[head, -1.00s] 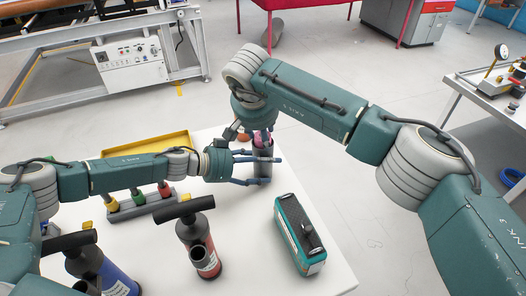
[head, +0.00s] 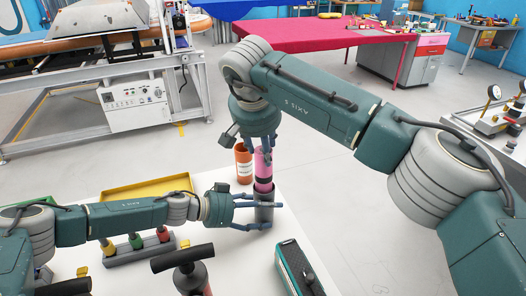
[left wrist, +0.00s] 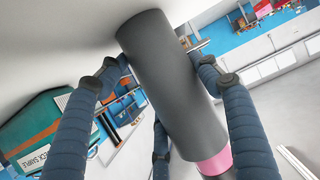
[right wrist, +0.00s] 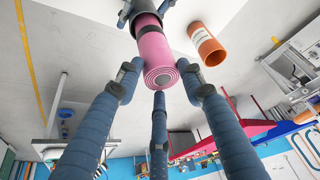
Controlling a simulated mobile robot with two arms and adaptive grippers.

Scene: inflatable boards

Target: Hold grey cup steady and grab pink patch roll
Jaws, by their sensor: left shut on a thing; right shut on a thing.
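The grey cup (head: 264,209) stands upright on the white table. My left gripper (head: 252,212) is shut around it from the left; the cup also fills the middle of the left wrist view (left wrist: 165,85). The pink patch roll (head: 263,166) stands upright, with most of its length above the cup's rim and a dark band near its lower part. My right gripper (head: 261,142) is shut on its upper end from above. The right wrist view shows the roll's spiral end (right wrist: 161,76) between the fingers. The roll's lower end is hidden in or behind the cup's mouth.
An orange tube (head: 243,162) stands just left of the roll, close to my right gripper. A yellow tray (head: 150,187), a rack with coloured handles (head: 140,249), a black-handled pump (head: 188,270) and a teal box (head: 298,268) are also on the table.

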